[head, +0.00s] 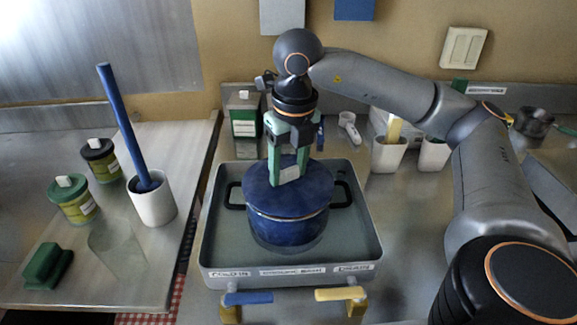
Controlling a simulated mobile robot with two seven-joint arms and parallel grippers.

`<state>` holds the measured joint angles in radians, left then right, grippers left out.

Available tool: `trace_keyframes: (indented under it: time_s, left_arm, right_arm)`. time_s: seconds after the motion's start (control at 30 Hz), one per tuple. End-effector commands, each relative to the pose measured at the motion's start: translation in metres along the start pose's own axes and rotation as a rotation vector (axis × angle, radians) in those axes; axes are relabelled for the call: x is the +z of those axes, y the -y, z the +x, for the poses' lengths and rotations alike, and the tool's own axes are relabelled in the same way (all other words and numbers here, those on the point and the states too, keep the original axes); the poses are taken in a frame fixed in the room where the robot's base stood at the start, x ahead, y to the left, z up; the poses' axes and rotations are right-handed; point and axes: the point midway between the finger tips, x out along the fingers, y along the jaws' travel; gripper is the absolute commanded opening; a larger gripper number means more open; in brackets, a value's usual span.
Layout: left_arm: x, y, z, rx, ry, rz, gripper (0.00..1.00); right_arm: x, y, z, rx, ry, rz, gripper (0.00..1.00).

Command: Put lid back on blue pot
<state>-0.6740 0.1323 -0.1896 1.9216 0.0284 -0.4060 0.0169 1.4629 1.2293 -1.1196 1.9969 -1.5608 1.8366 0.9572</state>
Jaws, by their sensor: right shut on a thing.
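The blue pot (290,231) stands in a grey basin (364,243), with a black handle on each side. Its blue lid (255,200) lies over the pot's mouth, slightly tilted or offset; I cannot tell if it is fully seated. My right gripper (287,178) points down over the middle of the lid and is shut on it, at what looks like a pale knob between the green fingers. My left gripper is not in view.
A white cup (153,204) with a blue stick, two green jars (75,203) and a green sponge (45,268) stand on the left counter. Blue and yellow tap levers (249,298) sit before the basin. White pots (388,156) stand behind right; a green-labelled container (244,118) stands behind left.

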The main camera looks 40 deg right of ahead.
Motion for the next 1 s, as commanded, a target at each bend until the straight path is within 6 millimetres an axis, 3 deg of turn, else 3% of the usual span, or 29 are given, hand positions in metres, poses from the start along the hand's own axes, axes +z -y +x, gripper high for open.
trace_keyframes:
  time_s: [0.2, 0.23, 0.5, 0.67, 0.77, 1.0]
  left_arm:
    - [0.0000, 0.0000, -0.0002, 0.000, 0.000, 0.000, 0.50]
    - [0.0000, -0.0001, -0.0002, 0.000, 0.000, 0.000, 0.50]
    - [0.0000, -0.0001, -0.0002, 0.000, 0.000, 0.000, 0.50]
    - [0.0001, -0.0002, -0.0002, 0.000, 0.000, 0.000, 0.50]
    - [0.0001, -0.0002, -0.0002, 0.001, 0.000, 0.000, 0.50]
    - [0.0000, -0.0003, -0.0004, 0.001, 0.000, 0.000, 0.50]
  right_arm:
    - [0.0003, -0.0001, -0.0006, 0.001, 0.001, 0.000, 0.00]
    - [0.0003, -0.0001, -0.0006, 0.001, 0.001, 0.000, 0.60]
    - [0.0002, -0.0001, -0.0006, 0.001, 0.001, 0.000, 0.90]
    - [0.0002, -0.0001, -0.0005, 0.001, 0.001, 0.000, 0.92]
    - [0.0001, -0.0001, -0.0002, 0.000, 0.000, 0.000, 1.00]
    - [0.0001, -0.0001, -0.0006, 0.000, 0.001, 0.000, 1.00]
